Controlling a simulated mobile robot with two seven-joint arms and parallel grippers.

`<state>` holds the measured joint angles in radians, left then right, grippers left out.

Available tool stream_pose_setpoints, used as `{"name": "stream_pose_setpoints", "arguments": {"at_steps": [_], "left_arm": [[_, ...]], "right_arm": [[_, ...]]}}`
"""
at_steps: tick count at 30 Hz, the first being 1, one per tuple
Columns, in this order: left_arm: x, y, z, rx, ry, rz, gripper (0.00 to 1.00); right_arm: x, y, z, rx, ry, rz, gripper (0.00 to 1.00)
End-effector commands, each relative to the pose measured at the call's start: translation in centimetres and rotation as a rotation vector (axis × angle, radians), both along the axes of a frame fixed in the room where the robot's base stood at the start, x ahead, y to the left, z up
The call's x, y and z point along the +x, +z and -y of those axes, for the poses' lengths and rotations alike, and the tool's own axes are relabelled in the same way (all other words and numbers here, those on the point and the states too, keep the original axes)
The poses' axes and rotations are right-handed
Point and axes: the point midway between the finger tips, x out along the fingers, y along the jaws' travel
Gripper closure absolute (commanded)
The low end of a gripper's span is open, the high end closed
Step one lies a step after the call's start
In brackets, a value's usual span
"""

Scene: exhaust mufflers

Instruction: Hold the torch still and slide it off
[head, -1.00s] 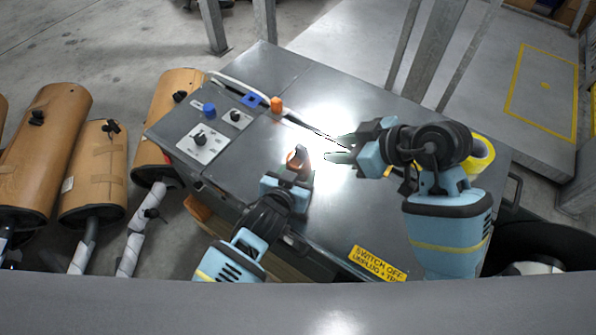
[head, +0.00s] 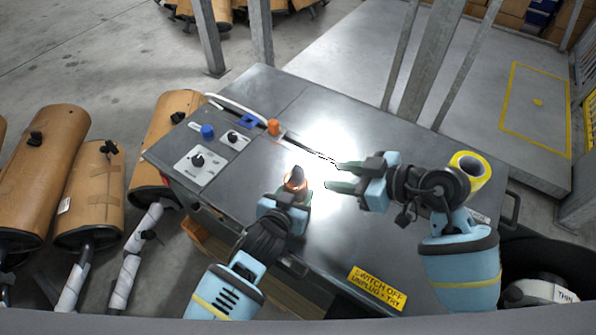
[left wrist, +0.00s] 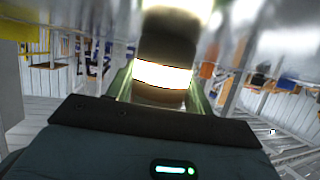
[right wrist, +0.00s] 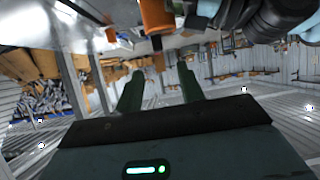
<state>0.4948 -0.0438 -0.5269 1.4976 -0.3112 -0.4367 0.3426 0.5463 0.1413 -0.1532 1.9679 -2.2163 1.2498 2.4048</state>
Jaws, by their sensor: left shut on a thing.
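The torch (head: 296,179) is a short dark cylinder with a bright coppery band, standing roughly upright over the grey bench top. My left gripper (head: 295,195) is shut around it. In the left wrist view the torch (left wrist: 165,50) sits between the green fingers, its top lost in glare. My right gripper (head: 338,176) is open and empty, a short way right of the torch, its fingers pointing left towards it. The right wrist view also shows its two fingers (right wrist: 160,90) apart with nothing between them.
The bench (head: 330,225) has an orange knob (head: 273,127), a blue knob (head: 207,131) and switch plates at its back left. A yellow tape roll (head: 467,170) is beside my right arm. The bench front bears a yellow sign (head: 378,288).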

Motion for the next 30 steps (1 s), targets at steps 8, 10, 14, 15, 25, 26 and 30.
{"name": "stream_pose_setpoints", "arguments": {"at_steps": [8, 10, 14, 15, 25, 26, 30], "left_arm": [[0.0, 0.0, 0.0, 0.0, 0.0, -0.001, 0.74], [0.0, 0.0, 0.0, 0.0, -0.001, -0.001, 0.74], [0.0, 0.0, 0.0, 0.0, -0.001, -0.001, 0.74], [0.0, 0.0, 0.0, 0.0, -0.001, -0.001, 0.74], [0.0, 0.0, 0.0, 0.0, -0.001, -0.001, 0.74], [0.0, 0.0, 0.0, 0.0, 0.0, -0.001, 0.74], [0.0, -0.1, 0.0, 0.0, 0.0, -0.001, 0.74]], "right_arm": [[-0.1, -0.6, 0.9, 0.076, -0.007, 0.039, 0.62], [-0.2, -0.6, 0.9, 0.078, -0.007, 0.039, 0.62], [0.1, -0.7, 0.6, 0.078, -0.007, 0.039, 0.62], [0.2, -0.9, 0.3, 0.078, -0.008, 0.038, 0.62], [2.7, -2.9, -4.0, 0.077, -0.005, 0.036, 0.62], [3.0, -3.1, -4.5, 0.078, -0.005, 0.037, 0.62], [4.2, -4.0, -6.4, 0.077, -0.005, 0.037, 0.62]]}}
